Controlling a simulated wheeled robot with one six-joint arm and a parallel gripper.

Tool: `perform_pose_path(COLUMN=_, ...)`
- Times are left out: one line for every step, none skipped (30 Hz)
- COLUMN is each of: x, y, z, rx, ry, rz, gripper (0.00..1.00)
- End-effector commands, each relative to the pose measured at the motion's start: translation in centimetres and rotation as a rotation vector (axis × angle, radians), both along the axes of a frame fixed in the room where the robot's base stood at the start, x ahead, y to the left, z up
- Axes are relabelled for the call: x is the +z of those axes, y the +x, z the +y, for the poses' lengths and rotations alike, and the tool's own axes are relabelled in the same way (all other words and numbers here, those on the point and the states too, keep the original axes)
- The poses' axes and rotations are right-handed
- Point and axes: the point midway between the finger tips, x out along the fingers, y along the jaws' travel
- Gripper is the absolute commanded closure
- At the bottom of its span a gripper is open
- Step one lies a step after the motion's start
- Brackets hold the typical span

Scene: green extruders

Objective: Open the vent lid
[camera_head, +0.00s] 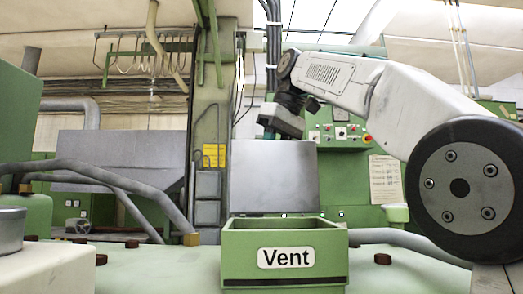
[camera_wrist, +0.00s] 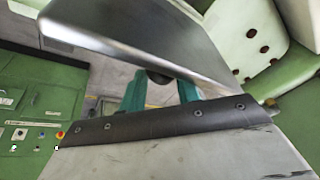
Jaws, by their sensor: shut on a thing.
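The green vent box (camera_head: 284,240) with a white "Vent" label stands in the front middle of the head view, its top uncovered. Its grey lid (camera_head: 275,178) stands about upright at the back of the box. My gripper (camera_head: 270,133) is at the lid's top edge. In the wrist view, the lid (camera_wrist: 185,35) is a grey plate crossing in front of the teal fingers of my gripper (camera_wrist: 160,88). A small dark rounded part sits between the fingers at the lid's edge. My gripper is shut on the lid there; the fingertips are partly hidden behind the plate.
Grey pipes (camera_head: 120,180) run along the left of the green machine top. A control panel (camera_head: 345,133) with buttons stands behind, right of the lid. A grey cylinder (camera_head: 11,230) is at the left edge. Dark bolts (camera_head: 383,259) stick up from the machine top.

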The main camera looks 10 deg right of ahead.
Motion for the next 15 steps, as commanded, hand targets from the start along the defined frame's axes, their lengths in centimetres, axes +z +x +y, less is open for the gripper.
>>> perform_pose_path(x=-1.8, y=1.8, z=-1.1, rx=-0.03, ry=-0.018, rz=0.036, gripper=1.0)
perform_pose_path(x=-1.9, y=1.8, z=-1.3, rx=-0.031, ry=-0.016, rz=0.048, gripper=1.0)
perform_pose_path(x=-1.9, y=1.9, z=-1.5, rx=-0.034, ry=-0.014, rz=0.06, gripper=1.0)
perform_pose_path(x=-2.0, y=2.0, z=-1.6, rx=-0.035, ry=-0.012, rz=0.066, gripper=1.0)
perform_pose_path(x=-2.0, y=2.0, z=-1.8, rx=-0.037, ry=-0.01, rz=0.074, gripper=1.0)
perform_pose_path(x=-2.1, y=2.1, z=-1.9, rx=-0.038, ry=-0.009, rz=0.081, gripper=1.0)
perform_pose_path(x=-2.2, y=2.1, z=-1.9, rx=-0.038, ry=-0.008, rz=0.086, gripper=1.0)
perform_pose_path(x=-2.2, y=2.1, z=-2.0, rx=-0.039, ry=-0.007, rz=0.09, gripper=1.0)
perform_pose_path(x=-2.2, y=2.2, z=-2.1, rx=-0.04, ry=-0.007, rz=0.094, gripper=1.0)
perform_pose_path(x=-2.3, y=2.2, z=-2.1, rx=-0.04, ry=-0.006, rz=0.097, gripper=1.0)
perform_pose_path(x=-2.3, y=2.2, z=-2.2, rx=-0.041, ry=-0.006, rz=0.099, gripper=1.0)
perform_pose_path(x=-2.3, y=2.2, z=-2.2, rx=-0.04, ry=-0.005, rz=0.1, gripper=1.0)
perform_pose_path(x=-2.3, y=2.2, z=-2.3, rx=-0.04, ry=-0.005, rz=0.102, gripper=1.0)
perform_pose_path(x=-2.3, y=2.2, z=-2.3, rx=-0.04, ry=-0.005, rz=0.102, gripper=1.0)
perform_pose_path(x=-2.3, y=2.2, z=-2.3, rx=-0.039, ry=-0.004, rz=0.102, gripper=1.0)
